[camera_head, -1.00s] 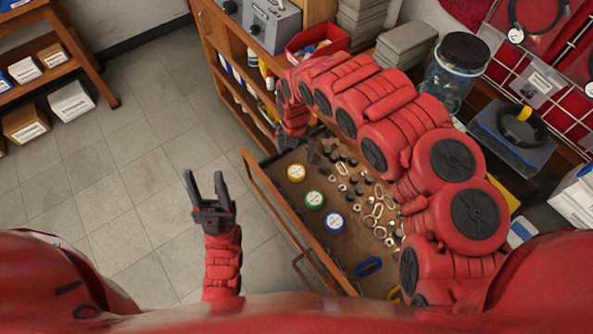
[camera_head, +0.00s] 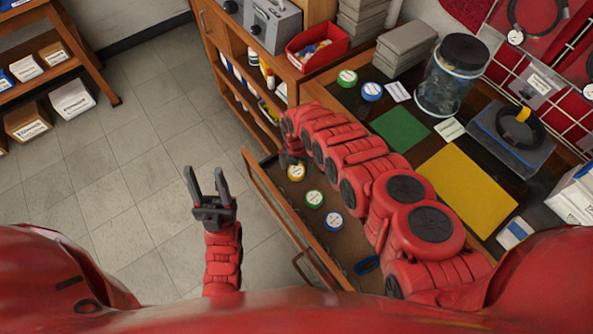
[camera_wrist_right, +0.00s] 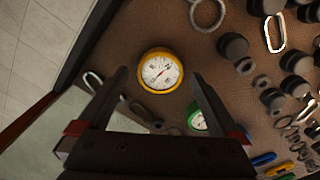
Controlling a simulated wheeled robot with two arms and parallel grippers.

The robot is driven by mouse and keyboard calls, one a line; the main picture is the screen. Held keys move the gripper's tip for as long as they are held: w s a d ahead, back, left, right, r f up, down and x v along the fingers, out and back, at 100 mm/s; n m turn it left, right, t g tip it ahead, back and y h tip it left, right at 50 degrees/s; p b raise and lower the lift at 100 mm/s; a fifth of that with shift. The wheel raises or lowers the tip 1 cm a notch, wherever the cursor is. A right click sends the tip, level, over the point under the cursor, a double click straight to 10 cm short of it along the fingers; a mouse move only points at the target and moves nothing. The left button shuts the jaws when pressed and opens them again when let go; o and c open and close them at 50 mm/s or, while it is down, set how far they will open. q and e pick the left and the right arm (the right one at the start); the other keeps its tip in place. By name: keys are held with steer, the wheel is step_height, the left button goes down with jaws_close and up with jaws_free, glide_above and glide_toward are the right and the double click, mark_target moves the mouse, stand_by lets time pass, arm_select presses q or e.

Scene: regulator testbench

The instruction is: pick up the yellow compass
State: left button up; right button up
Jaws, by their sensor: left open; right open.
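The yellow compass (camera_head: 296,172) lies in the open drawer (camera_head: 262,195), near its far left end. In the right wrist view the yellow compass (camera_wrist_right: 160,71) shows a white dial, face up. My right gripper (camera_wrist_right: 160,85) is open above it, its two fingers on either side in the picture; whether they are at its height I cannot tell. In the head view my right gripper (camera_head: 291,158) is just beyond the compass, partly hidden by my arm. My left gripper (camera_head: 207,182) is open and empty over the floor, left of the drawer.
A green compass (camera_head: 314,199) and a blue one (camera_head: 333,221) lie in the drawer nearer me. The green one (camera_wrist_right: 198,119) is close to a right finger. Several rings, knobs and carabiners (camera_wrist_right: 275,33) lie around. The workbench with a yellow mat (camera_head: 468,187) is at right.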

steer(key=shift+f, duration=0.85)
steer(key=c, duration=1.3)
steer(key=shift+c, duration=0.2)
steer(key=shift+r, duration=0.2)
